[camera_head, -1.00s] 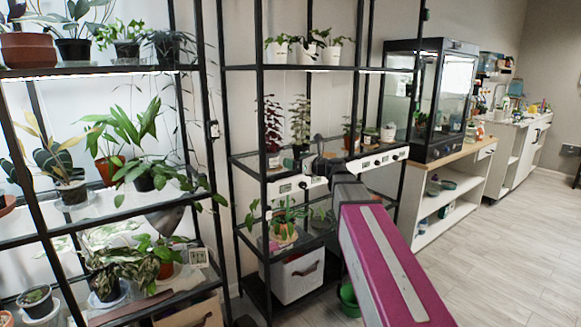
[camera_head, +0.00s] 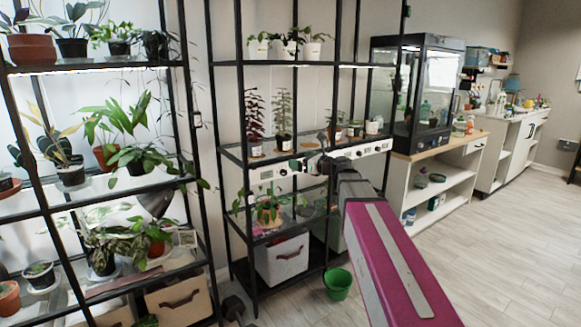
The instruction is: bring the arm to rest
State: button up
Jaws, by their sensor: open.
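My arm, with its magenta and grey link (camera_head: 395,265), reaches from the lower right up towards the middle rack. My gripper (camera_head: 325,142) is at its far end, small and dark, in front of the middle rack's shelf with the white control units. It is seen from behind and partly hidden by my own wrist. The jaws are open, and I see nothing held in them. I cannot tell whether it touches the shelf or stands clear of it.
The black middle rack (camera_head: 233,155) holds potted plants and a white storage box (camera_head: 282,258). A left rack (camera_head: 190,130) carries more plants. A green bucket (camera_head: 338,283) stands on the floor beside my arm. A glass cabinet (camera_head: 425,95) stands behind. The floor (camera_head: 510,240) at right is clear.

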jog(key=s+d+f+n+g+h, duration=0.15)
jog(key=s+f+n, duration=0.25)
jog(key=f, duration=0.4)
jog(key=s+d+f+n+g+h, duration=0.1)
jog(key=s+f+n+g+h, duration=0.15)
jog(key=f+n, duration=0.4)
jog(key=s+d+f+n+g+h, duration=0.1)
jog(key=s+f+n+g+h, duration=0.15)
jog(key=s+f, duration=0.45)
jog(key=s+d+f+n+g+h, duration=0.2)
jog(key=s+d+f+n, duration=0.3)
jog(key=f, duration=0.3)
jog(key=s+d+f+n+g+h, duration=0.2)
jog(key=s+d+f+n+h, duration=0.2)
jog(key=f, duration=0.4)
jog(key=shift+s+d+n, duration=0.6)
jog(key=shift+s+n, duration=0.6)
jog(key=shift+g, duration=0.25)
